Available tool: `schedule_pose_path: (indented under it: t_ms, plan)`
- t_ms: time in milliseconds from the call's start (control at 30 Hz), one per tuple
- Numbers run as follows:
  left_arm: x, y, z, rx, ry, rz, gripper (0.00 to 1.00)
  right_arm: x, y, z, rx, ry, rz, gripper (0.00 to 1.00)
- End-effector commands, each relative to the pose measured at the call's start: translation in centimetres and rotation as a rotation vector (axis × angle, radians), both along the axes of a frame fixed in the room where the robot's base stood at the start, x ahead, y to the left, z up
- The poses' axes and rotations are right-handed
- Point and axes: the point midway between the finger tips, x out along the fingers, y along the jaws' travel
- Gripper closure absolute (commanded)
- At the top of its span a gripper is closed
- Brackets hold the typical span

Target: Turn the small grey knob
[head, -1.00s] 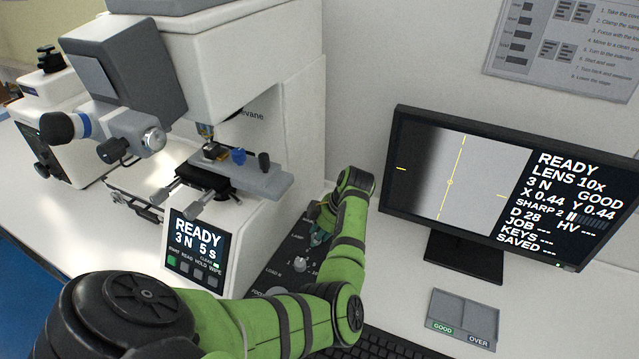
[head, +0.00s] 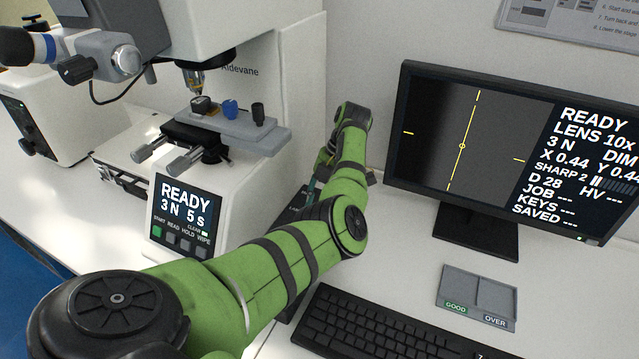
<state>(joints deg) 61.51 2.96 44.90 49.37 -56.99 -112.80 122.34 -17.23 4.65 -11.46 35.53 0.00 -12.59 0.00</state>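My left arm comes in from the lower left and reaches across to the dark control panel (head: 288,216) beside the tester. My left gripper (head: 316,186) points down at the panel, mostly hidden behind my own green forearm. Its fingertips cannot be made out, so I cannot tell whether it is open or touches a knob. The small grey knob is hidden behind the arm. The monitor (head: 493,160) reads READY, LENS 10x, 3 N, DIM, over a dark grey picture with a yellow line. My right gripper is not in view.
The white tester with its stage (head: 225,125) and small READY screen (head: 185,215) stands left of my arm. A keyboard (head: 385,325) lies in front, right of the arm. A grey GOOD/OVER tray (head: 478,297) lies below the monitor. The white table between them is clear.

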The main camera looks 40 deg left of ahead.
Motion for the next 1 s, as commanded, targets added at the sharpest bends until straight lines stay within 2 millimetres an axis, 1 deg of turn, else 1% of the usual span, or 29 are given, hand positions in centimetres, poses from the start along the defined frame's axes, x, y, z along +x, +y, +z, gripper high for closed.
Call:
schedule_pose_path:
  t_ms: [33, 233, 667, 1000]
  plan:
    - [-0.3, -0.3, -0.9, -0.017, 0.015, 0.043, 1.00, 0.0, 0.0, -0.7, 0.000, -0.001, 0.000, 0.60]
    - [-0.3, -0.2, -0.7, -0.017, 0.016, 0.233, 1.00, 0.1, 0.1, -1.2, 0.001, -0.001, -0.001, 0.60]
    - [-0.3, 0.0, -0.5, -0.018, 0.017, 0.632, 1.00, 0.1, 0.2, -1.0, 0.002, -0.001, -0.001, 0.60]
    - [-0.3, 0.0, -0.8, -0.016, 0.016, 0.866, 1.00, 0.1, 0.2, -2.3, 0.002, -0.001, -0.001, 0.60]
